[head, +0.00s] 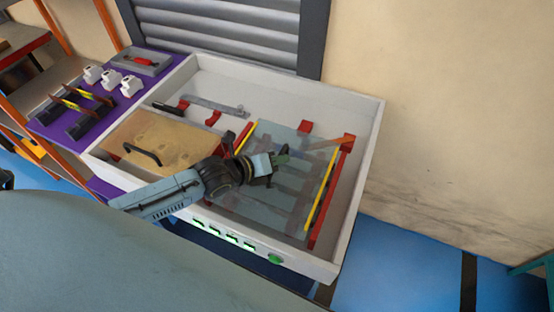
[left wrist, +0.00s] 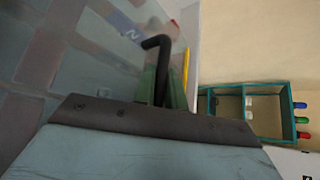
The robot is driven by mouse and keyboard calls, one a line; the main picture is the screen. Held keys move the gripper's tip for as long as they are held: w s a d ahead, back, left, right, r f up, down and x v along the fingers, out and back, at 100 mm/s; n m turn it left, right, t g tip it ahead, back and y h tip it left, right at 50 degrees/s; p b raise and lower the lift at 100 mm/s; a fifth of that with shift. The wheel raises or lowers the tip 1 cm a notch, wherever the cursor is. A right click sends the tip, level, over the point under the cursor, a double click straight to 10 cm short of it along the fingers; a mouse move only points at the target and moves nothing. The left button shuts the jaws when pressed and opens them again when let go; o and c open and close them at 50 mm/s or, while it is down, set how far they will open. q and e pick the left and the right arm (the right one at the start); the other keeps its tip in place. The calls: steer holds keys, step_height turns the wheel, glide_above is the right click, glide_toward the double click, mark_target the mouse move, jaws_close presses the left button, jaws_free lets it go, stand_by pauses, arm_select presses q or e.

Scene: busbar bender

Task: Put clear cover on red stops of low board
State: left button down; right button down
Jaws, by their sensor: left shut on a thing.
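The clear cover (head: 272,205) is a see-through bluish sheet over the right half of the white tray-like box (head: 372,125). Yellow strips run along its left and right sides. Red stops show around it: one at the far edge (head: 305,127), one at the far right corner (head: 348,139). My left gripper (head: 277,160) is over the cover's far middle, shut on its handle. In the left wrist view the black bent handle (left wrist: 158,46) stands between the green fingers (left wrist: 165,88). I cannot tell whether the cover touches the stops. My right gripper is not in view.
A tan board (head: 155,140) with a black handle lies in the box's left half. A purple surface (head: 50,128) at left bears white parts and black-and-yellow holders. A teal-edged bin (left wrist: 245,108) shows in the left wrist view. The wall stands close behind.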

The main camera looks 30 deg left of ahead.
arm_select(q)
steer(key=shift+f+b, duration=0.3)
steer(key=shift+f, duration=0.1)
steer(key=c, duration=1.5)
jaws_free()
steer(key=shift+o, duration=0.2)
steer(key=v, duration=0.4)
steer(key=p+v, duration=0.1)
steer(key=v, duration=0.7)
steer(key=shift+r+p, duration=0.4)
steer(key=shift+r, duration=0.1)
